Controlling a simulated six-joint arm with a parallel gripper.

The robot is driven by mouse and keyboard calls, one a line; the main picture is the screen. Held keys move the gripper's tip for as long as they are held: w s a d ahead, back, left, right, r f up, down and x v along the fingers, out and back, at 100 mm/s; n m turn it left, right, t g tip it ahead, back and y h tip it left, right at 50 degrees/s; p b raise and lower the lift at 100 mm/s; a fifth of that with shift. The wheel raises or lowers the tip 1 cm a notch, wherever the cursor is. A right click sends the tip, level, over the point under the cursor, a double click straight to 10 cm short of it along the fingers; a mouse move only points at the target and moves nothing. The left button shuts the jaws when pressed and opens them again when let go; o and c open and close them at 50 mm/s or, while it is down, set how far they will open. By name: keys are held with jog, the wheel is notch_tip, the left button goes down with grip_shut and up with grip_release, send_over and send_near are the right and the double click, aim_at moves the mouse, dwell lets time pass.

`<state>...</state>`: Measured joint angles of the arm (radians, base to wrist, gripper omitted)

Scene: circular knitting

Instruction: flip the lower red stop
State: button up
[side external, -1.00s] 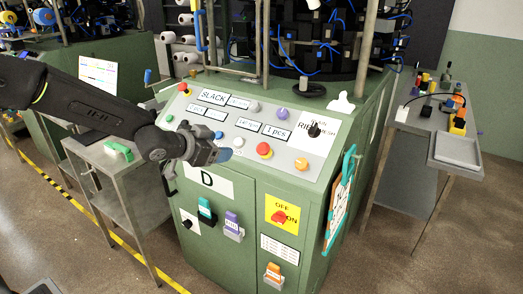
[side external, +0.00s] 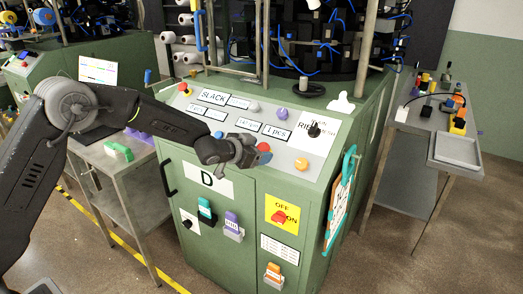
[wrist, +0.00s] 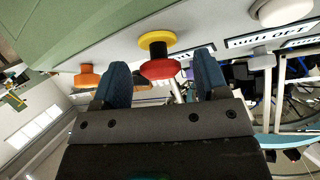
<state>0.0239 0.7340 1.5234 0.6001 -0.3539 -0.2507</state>
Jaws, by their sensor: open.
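The lower red stop is a red mushroom knob (side external: 264,147) on a yellow collar, on the sloped control panel (side external: 215,121). In the wrist view the red knob (wrist: 160,69) and yellow collar (wrist: 156,39) lie between and just beyond my blue fingertips. My gripper (side external: 257,157) is open at the lower edge of the panel, close to the knob and partly covering it in the side view. In the wrist view my gripper (wrist: 162,72) has one finger on each side of the knob. I cannot tell whether a finger touches it.
An upper red stop (side external: 183,88) sits at the panel's far left corner. An orange knob (side external: 301,164) is to the right, also in the wrist view (wrist: 88,75). A black dial (side external: 314,131) and purple knob (side external: 282,113) are near. A yellow OFF/ON plate (side external: 281,214) is below.

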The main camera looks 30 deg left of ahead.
jog(key=shift+x, duration=0.85)
jog(key=c, duration=1.2)
jog(key=shift+s+r, duration=0.35)
jog(key=shift+r, duration=0.2)
jog(key=shift+c, duration=0.2)
jog(key=o, duration=1.2)
jog(key=shift+o, duration=0.2)
